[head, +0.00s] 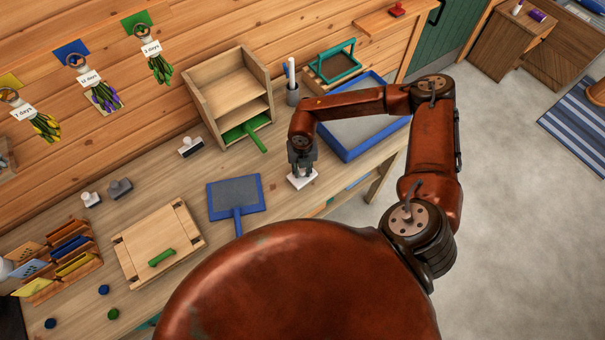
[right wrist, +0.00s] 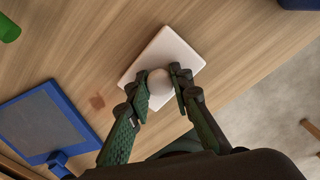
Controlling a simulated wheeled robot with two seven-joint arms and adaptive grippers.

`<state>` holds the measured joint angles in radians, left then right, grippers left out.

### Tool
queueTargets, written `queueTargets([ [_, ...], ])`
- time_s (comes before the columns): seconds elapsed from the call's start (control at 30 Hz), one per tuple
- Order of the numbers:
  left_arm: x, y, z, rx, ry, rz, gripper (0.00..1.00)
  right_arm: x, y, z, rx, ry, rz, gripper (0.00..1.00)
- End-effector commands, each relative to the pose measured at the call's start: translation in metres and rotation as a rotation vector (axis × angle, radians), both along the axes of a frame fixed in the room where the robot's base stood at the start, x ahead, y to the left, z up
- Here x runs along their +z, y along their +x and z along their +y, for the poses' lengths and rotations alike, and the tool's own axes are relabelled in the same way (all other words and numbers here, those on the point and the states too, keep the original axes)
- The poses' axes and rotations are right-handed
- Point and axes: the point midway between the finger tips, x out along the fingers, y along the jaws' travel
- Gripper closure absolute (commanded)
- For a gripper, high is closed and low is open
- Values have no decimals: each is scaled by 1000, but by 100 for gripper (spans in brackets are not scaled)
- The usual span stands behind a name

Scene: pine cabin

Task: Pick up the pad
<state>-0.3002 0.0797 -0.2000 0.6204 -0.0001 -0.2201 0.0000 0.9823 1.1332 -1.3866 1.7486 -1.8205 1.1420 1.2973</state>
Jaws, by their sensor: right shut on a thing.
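The pad (head: 303,182) is a white, flat square block near the front edge of the wooden workbench. The right wrist view shows the pad (right wrist: 166,48) with a pale round knob on top. My right gripper (head: 300,170) is above it, pointing down. In the right wrist view its fingers (right wrist: 157,84) are shut on the knob from both sides. I cannot tell whether the pad touches the bench or hangs just above it. My left gripper is not in view.
A blue-framed screen with a handle (head: 237,192) lies left of the pad. A blue tray (head: 348,151) lies to the right, under my arm. A wooden shelf box (head: 205,92) and a cup (head: 292,96) stand behind. A wooden press (head: 133,258) lies further left.

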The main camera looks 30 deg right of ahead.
Motion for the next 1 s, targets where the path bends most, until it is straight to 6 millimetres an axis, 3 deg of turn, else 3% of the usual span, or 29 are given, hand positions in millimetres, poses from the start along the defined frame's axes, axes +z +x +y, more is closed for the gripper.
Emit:
queueTargets([
  [0.03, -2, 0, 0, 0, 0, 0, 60, -9, -7, 1, 4, 1, 12, 100],
  [0.17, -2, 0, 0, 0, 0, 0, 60, -4, -6, 1, 5, 2, 11, 100],
  [0.37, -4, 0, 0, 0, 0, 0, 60, 25, -5, 0, 4, 0, 8, 100],
  [0.63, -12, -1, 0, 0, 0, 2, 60, 85, -53, 15, 6, 0, 5, 100],
  [0.8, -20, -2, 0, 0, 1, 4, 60, 103, -92, 30, 8, 1, 6, 100],
  [1.0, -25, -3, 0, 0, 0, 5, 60, 118, -123, 40, 6, 0, 8, 100],
])
